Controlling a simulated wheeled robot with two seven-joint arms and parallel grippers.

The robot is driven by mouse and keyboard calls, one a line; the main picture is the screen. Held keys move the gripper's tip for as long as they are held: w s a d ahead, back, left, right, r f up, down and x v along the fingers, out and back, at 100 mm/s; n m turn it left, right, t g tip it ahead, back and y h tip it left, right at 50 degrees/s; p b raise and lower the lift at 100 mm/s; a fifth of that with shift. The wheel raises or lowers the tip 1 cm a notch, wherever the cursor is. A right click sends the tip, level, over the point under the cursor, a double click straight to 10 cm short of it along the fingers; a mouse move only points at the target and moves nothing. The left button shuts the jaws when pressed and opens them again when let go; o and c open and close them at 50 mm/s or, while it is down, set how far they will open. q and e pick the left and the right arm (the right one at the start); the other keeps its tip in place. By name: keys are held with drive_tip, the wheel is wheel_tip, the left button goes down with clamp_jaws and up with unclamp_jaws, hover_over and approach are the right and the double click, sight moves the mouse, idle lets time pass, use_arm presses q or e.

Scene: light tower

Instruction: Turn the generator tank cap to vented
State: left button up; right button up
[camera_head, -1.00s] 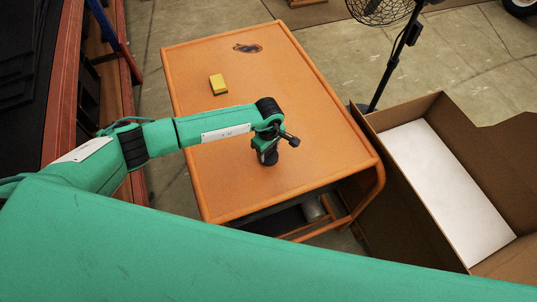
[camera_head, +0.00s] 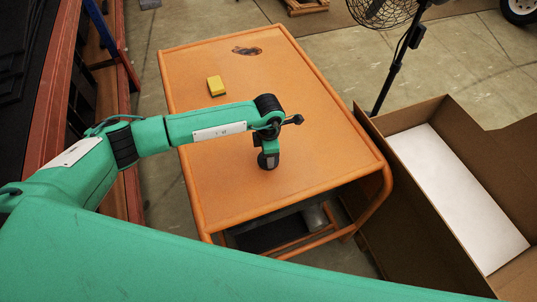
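No generator and no tank cap can be made out in this view. My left arm reaches in from the left over an orange table (camera_head: 228,190). My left gripper (camera_head: 268,160) points down over the middle of the tabletop. Its fingers are small and dark, and I cannot tell whether they are open or shut, or whether they touch the table. Nothing can be seen held in it. My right gripper is not in view. A large green surface covers the bottom of the picture and hides what lies below.
A yellow sponge-like block (camera_head: 216,86) and a dark oval mark (camera_head: 247,50) are on the tabletop. An open cardboard box (camera_head: 399,242) with a white bottom stands right of the table. A black fan (camera_head: 397,62) stands behind the box. Dark shelving lines the left.

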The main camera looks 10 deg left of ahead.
use_arm(q)
drive_tip(key=shift+a+n+b, duration=0.1)
drive_tip(key=shift+n+b, duration=0.35)
drive_tip(key=shift+n, duration=0.65)
drive_tip(key=o, duration=1)
drive_tip(key=shift+r, duration=0.1)
